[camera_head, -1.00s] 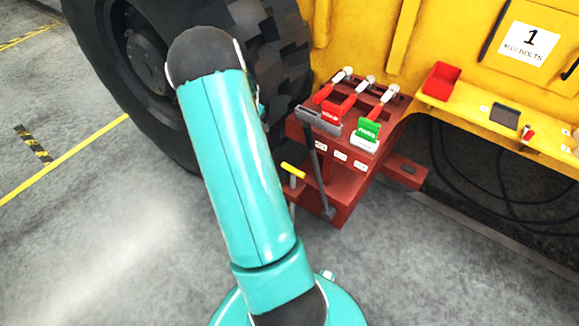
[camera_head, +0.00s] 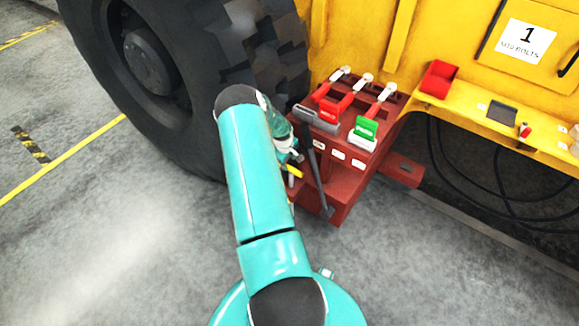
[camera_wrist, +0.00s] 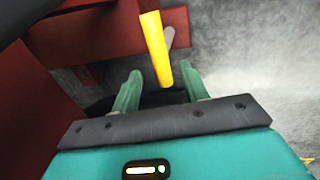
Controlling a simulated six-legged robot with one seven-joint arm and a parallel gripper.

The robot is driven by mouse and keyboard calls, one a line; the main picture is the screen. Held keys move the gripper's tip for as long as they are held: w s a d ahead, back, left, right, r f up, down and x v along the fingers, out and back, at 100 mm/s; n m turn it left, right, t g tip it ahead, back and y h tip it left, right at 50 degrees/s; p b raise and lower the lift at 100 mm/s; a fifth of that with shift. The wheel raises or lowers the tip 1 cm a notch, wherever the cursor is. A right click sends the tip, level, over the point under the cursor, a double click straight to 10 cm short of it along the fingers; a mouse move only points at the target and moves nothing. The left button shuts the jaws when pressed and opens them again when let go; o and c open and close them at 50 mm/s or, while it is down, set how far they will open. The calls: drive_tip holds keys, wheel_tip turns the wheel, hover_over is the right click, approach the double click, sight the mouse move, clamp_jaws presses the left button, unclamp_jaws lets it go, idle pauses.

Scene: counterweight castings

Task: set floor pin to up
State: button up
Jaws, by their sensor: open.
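The floor pin has a yellow handle (camera_head: 294,171) and stands by the front left of the red casting block (camera_head: 345,170) in the head view. In the wrist view the yellow handle (camera_wrist: 156,48) is a bar pointing down the picture, its near end between my fingertips. My gripper (camera_wrist: 162,84) is open, with a green finger on each side of the handle's near end. I cannot tell whether either finger touches it. In the head view my gripper (camera_head: 289,150) is partly hidden behind my arm, close to the handle. The pin's lower part is mostly hidden.
A grey lever bar (camera_head: 318,178) stands just right of the handle, against the block. Red-handled (camera_head: 329,110) and green-handled (camera_head: 366,128) levers sit on top of the block. A large tire (camera_head: 200,80) is behind left. The floor at left is clear.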

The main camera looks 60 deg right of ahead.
sight(290, 167)
drive_tip(key=shift+d+f, duration=0.25)
drive_tip(key=shift+f, duration=0.9)
drive_tip(key=shift+d+f, duration=0.2)
drive_tip(key=shift+f, duration=0.9)
